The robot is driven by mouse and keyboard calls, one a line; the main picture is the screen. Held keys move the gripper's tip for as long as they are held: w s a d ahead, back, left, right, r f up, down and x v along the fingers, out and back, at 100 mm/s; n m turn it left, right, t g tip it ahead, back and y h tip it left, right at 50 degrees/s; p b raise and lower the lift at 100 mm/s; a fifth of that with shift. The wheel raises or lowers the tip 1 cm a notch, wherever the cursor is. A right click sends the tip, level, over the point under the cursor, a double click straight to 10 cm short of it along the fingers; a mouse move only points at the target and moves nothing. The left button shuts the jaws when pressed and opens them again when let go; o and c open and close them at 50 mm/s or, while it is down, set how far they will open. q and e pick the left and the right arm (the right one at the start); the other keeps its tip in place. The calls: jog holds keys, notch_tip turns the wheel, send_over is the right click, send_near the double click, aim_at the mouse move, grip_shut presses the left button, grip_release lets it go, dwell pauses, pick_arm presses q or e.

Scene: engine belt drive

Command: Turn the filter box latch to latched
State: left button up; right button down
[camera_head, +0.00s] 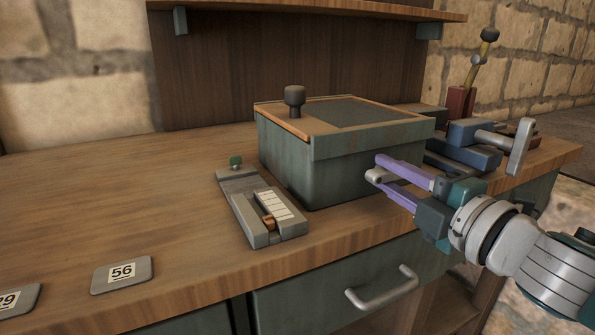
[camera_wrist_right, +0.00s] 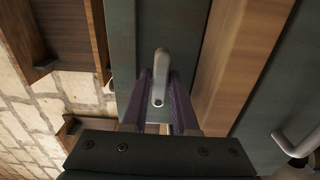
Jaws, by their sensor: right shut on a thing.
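The green filter box (camera_head: 296,165) stands on the workbench, its lid (camera_head: 330,133) down, with a dark round knob (camera_head: 294,96) and a grey mesh panel on top. A small metal latch (camera_wrist_right: 161,68) sits on the box front; only a bit of it shows in the head view. My right gripper (camera_head: 382,178) reaches in from the right at the box front. Its purple fingers are shut on the latch, one on each side in the right wrist view (camera_wrist_right: 160,92). My left gripper is in no view.
A grey slide gauge (camera_head: 240,192) lies left of the box, and a number 56 plate (camera_head: 123,272) lies near the front edge. A vise (camera_head: 475,142) stands to the right, with a lever (camera_head: 483,60) behind. A drawer handle (camera_head: 383,292) sticks out below.

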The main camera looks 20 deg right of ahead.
jog(key=shift+n, duration=0.3)
jog(key=c, duration=0.8)
grip_release()
jog(key=s, duration=1)
jog(key=shift+d, duration=0.4)
jog(key=shift+w, duration=0.1)
